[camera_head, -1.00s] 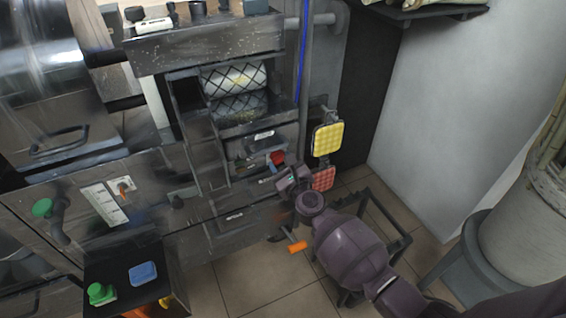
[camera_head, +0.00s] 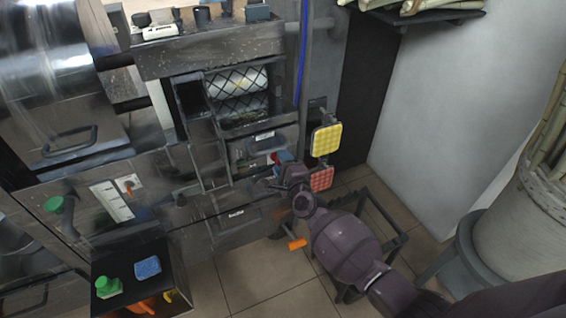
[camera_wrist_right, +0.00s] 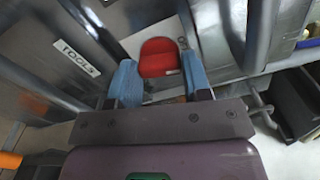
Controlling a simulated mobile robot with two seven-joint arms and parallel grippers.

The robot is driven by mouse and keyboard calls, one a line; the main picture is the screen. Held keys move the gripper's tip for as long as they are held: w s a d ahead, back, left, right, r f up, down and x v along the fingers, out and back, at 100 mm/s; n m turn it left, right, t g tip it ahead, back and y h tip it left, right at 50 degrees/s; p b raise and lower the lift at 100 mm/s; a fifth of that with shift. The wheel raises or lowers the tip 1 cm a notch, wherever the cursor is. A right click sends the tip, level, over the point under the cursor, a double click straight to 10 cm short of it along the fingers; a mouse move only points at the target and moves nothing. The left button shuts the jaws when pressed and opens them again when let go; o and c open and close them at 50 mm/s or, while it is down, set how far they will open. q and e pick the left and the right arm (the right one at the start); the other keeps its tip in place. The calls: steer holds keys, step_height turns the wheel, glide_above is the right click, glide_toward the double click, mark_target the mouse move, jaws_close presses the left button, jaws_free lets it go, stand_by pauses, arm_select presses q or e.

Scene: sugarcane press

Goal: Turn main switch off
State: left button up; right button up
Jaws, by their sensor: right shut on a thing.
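A red rounded switch handle (camera_head: 271,158), which I take to be the main switch, is on the front of the dark metal machine (camera_head: 220,62), left of the yellow pad. In the right wrist view the red handle (camera_wrist_right: 159,57) sits between the two blue fingertips. My right gripper (camera_head: 278,158) reaches in from the lower right and is shut on the red handle. Its fingers (camera_wrist_right: 160,78) stand on either side of the handle. The base of the handle is partly hidden by the fingers. My left gripper is not in view.
A yellow pad (camera_head: 326,139) and a red pad (camera_head: 321,179) hang just right of the gripper. A drawer labelled TOOLS (camera_wrist_right: 76,57) is close by on the left. An orange handle (camera_head: 297,244) sticks out below. A dark metal frame (camera_head: 385,222) stands on the tiled floor.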

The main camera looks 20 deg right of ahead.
steer(key=n, duration=0.2)
steer(key=shift+n, duration=0.6)
steer(key=o, duration=0.9)
